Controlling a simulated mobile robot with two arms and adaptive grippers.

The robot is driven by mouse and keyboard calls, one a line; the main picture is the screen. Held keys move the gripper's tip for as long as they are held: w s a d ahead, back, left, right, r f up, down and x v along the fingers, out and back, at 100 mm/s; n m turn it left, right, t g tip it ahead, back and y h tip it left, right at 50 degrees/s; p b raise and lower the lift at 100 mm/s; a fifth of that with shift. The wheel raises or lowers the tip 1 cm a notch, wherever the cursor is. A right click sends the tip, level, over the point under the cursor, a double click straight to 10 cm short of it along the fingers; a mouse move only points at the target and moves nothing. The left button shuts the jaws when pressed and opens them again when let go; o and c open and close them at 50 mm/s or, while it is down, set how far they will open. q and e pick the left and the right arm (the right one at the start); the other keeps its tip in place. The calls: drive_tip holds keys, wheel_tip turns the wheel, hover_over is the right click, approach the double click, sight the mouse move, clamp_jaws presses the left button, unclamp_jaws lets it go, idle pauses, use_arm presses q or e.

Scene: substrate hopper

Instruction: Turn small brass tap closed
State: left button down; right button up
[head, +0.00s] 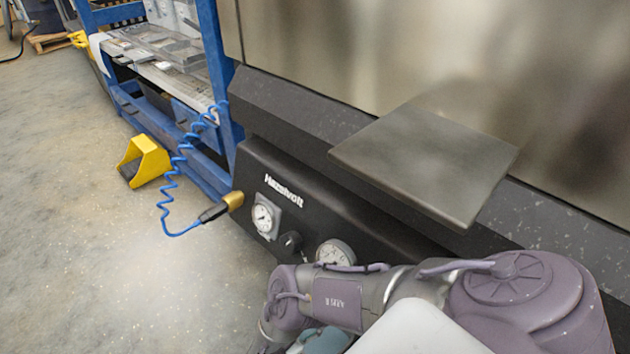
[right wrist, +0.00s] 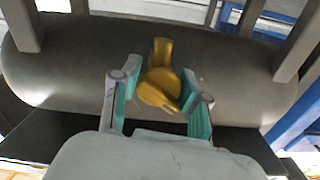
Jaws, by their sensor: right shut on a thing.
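The small brass tap (right wrist: 160,88) shows in the right wrist view, mounted on the side of a grey rounded tank (right wrist: 60,70). Its outlet or stem points up in the picture and its round body faces me. My right gripper (right wrist: 161,96) has one finger on each side of the tap and is shut on it. The exact contact of the fingertips is hard to see. The tap and the right gripper do not show in the head view, where my arm fills the lower right. My left gripper is in neither view.
In the head view a black panel has two gauges (head: 265,218) (head: 336,252) and a dark knob (head: 290,242). A blue coiled hose (head: 176,165) joins a brass fitting (head: 233,200). A grey plate (head: 425,160) juts out above. A yellow pedal (head: 146,160) stands on open floor.

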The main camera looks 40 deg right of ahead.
drive_tip(key=o, duration=1.2)
drive_tip(key=shift+c, duration=0.2)
